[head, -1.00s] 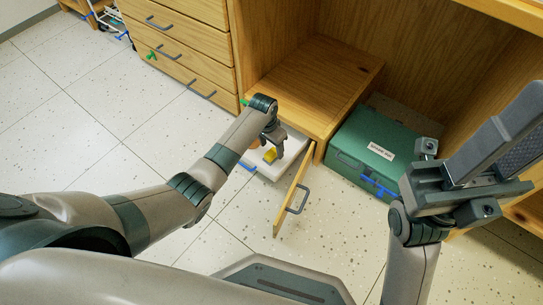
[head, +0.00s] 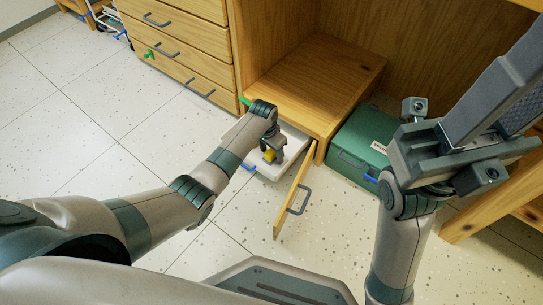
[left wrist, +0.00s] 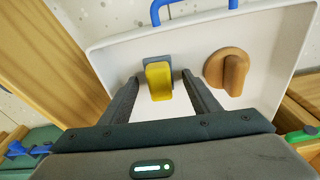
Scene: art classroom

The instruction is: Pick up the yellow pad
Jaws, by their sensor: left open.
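The yellow pad (left wrist: 159,82) sits on a small grey base in a white drawer (left wrist: 120,60). In the left wrist view, my left gripper (left wrist: 162,79) is open, with one finger on each side of the pad and a gap visible to each. Whether the fingers touch the drawer floor I cannot tell. My right gripper (head: 497,100) is raised at the right, away from the pad; its opening is unclear.
A brown wooden knob-like object (left wrist: 227,72) lies in the drawer, right of the pad. An open wooden door (head: 295,192) with a grey handle stands beside the drawer. A green case (head: 362,140) lies to the right, and wooden drawers (head: 180,55) stand at the back left.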

